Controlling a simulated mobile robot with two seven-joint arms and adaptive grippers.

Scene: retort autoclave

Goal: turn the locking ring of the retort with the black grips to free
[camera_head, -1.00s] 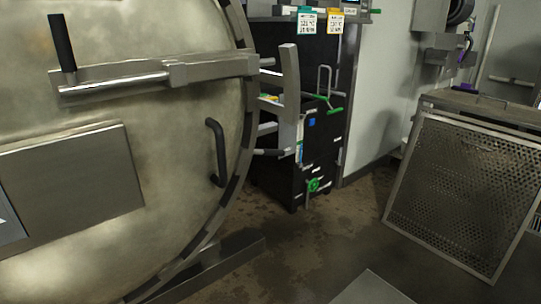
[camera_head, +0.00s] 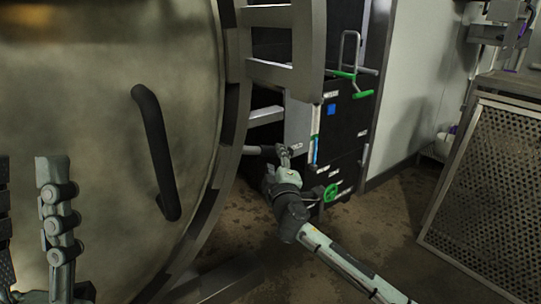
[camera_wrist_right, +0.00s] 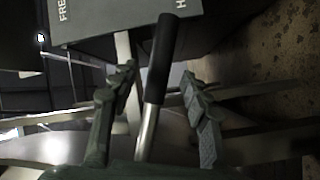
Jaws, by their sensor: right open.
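The retort's round metal door (camera_head: 90,90) fills the left of the head view, with the notched locking ring (camera_head: 232,130) around its edge. A black grip on a metal rod (camera_head: 262,150) sticks out at the ring's right side. My right gripper (camera_head: 283,153) is at the outer end of this grip. In the right wrist view, the black grip (camera_wrist_right: 160,60) lies between the open fingers (camera_wrist_right: 158,82), with gaps on both sides. My left gripper (camera_head: 26,170) stands in front of the door at lower left, fingers apart and empty.
A black curved handle (camera_head: 155,150) sits on the door. A dark cabinet (camera_head: 345,120) with green parts stands behind my right gripper. A perforated metal panel (camera_head: 495,180) is at right. A plate (camera_wrist_right: 110,15) with partly cut lettering shows in the right wrist view. Stained floor lies between.

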